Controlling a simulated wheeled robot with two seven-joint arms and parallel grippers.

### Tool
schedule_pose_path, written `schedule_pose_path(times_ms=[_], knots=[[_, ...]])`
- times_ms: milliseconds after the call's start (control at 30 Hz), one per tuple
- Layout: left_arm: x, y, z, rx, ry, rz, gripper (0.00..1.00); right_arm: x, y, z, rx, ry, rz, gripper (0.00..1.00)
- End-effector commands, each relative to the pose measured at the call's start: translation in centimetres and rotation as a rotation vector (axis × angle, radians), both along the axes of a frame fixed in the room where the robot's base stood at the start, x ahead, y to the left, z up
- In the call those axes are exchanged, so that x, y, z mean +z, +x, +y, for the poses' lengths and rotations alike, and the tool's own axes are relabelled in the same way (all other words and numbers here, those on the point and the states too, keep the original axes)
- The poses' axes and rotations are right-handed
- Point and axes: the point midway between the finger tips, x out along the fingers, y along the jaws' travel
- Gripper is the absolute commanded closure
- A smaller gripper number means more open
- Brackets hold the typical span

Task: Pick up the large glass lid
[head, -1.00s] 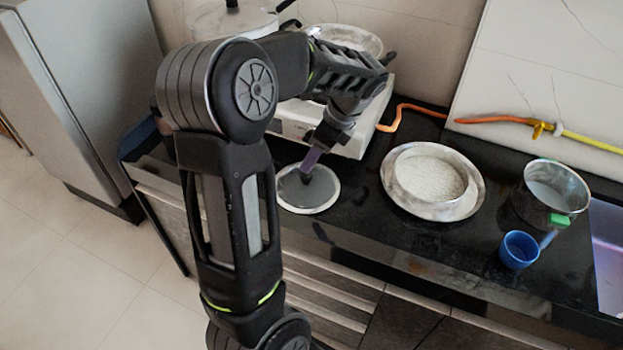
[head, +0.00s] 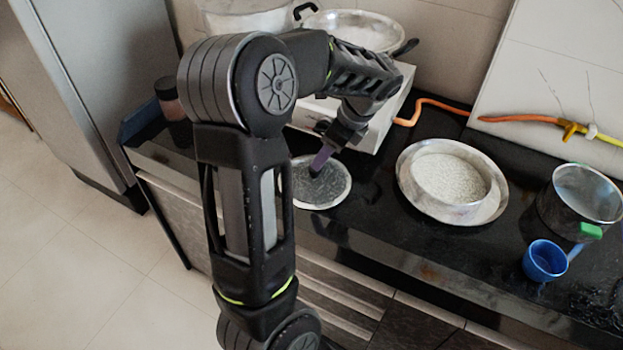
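The large glass lid (head: 333,192), a round clear disc with a pale rim, shows on the dark counter near its front edge, beside the white stove. I cannot tell whether it touches the counter. My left gripper (head: 318,168) points down from above at the lid's middle, by its dark knob. The fingertips are small and overlap the knob, so I cannot tell if they are closed on it. My arm hides part of the lid's left side. My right gripper is not in view.
A metal bowl of white grains (head: 450,182) stands right of the lid. A metal pot (head: 580,194) and a blue cup (head: 545,260) are farther right. The white stove (head: 385,122) with a pan (head: 350,30) is behind. A dark jar (head: 170,98) stands left of my arm.

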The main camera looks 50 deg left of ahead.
Motion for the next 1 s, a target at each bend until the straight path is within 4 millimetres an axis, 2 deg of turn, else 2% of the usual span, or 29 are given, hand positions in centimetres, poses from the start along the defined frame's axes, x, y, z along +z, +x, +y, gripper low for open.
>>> schedule_pose_path(times_ms=[100,467,800,1000], knots=[[-1.0,-0.3,0.3,0.001,-0.001,0.002,0.45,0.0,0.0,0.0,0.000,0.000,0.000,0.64],[-1.4,-0.3,0.5,0.001,-0.001,0.002,0.45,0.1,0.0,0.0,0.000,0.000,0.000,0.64],[-5.4,-1.1,1.9,0.001,-0.002,0.002,0.45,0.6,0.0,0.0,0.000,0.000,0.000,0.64],[-5.9,-1.1,2.0,0.000,-0.003,-0.001,0.45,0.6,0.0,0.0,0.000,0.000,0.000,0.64]])
